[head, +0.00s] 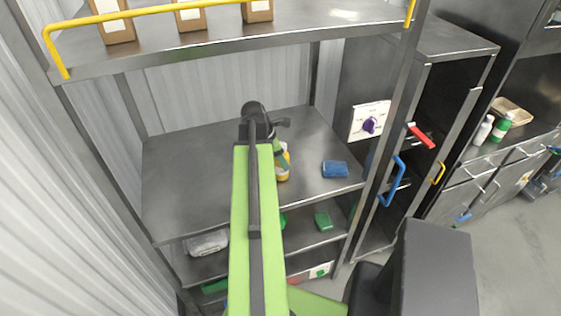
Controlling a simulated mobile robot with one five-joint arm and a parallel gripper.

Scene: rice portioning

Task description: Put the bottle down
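A bottle (284,164) with a yellow-orange lower part and a white band shows just right of my green arm, over the middle grey metal shelf (190,180). My arm hides its left side. My gripper (272,130) is at the far end of the arm, just above and beyond the bottle in the picture. Its dark fingers are small and partly hidden, so I cannot tell whether they are shut on the bottle. I also cannot tell whether the bottle touches the shelf.
A blue sponge-like block (335,169) lies right of the bottle on the shelf. The shelf's left part is bare. An upper shelf (230,45) with a yellow rail and brown cartons overhangs the back. A dark cabinet (425,150) with coloured handles stands right.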

